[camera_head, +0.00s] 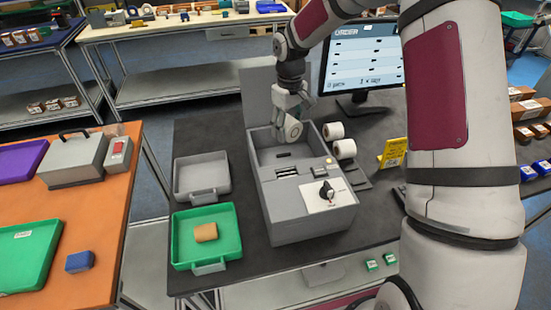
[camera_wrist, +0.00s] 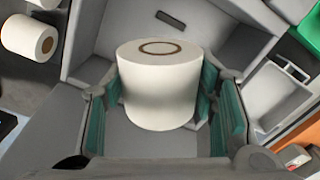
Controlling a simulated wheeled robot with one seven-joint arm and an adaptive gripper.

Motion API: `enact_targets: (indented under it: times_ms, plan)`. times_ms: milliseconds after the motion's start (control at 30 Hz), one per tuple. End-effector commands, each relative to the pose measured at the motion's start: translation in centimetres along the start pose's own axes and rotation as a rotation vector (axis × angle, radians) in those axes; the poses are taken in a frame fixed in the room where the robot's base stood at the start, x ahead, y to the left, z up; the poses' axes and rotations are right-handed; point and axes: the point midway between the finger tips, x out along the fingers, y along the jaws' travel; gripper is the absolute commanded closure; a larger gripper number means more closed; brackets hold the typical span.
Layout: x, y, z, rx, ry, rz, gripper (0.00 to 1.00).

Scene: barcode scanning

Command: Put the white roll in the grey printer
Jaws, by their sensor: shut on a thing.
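The grey printer (camera_head: 305,229) stands on the dark table with its lid (camera_head: 262,93) raised at the back. My gripper (camera_head: 292,122) is over the printer's open bay (camera_head: 268,140) and shut on a white roll (camera_head: 293,131). In the wrist view the white roll (camera_wrist: 158,88) sits between the teal finger pads of my gripper (camera_wrist: 170,105), its brown-ringed core facing up in the picture. The grey bay walls (camera_wrist: 215,22) show around it. I cannot tell whether the roll touches the bay floor.
Two other white rolls (camera_head: 339,140) lie just right of the printer. A grey tray (camera_head: 176,184) and a green tray (camera_head: 175,252) with a brown item (camera_head: 205,232) are at its left. A monitor (camera_head: 363,62) and a yellow sign (camera_head: 393,153) stand at the right.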

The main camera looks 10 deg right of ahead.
Motion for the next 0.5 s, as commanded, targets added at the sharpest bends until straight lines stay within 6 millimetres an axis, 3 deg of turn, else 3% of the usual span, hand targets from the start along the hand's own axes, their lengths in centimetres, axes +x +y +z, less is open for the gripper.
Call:
enact_targets:
  times_ms: [500]
  plan:
    - [0.56,-0.14,0.36,-0.703,-0.001,-0.001,0.79]
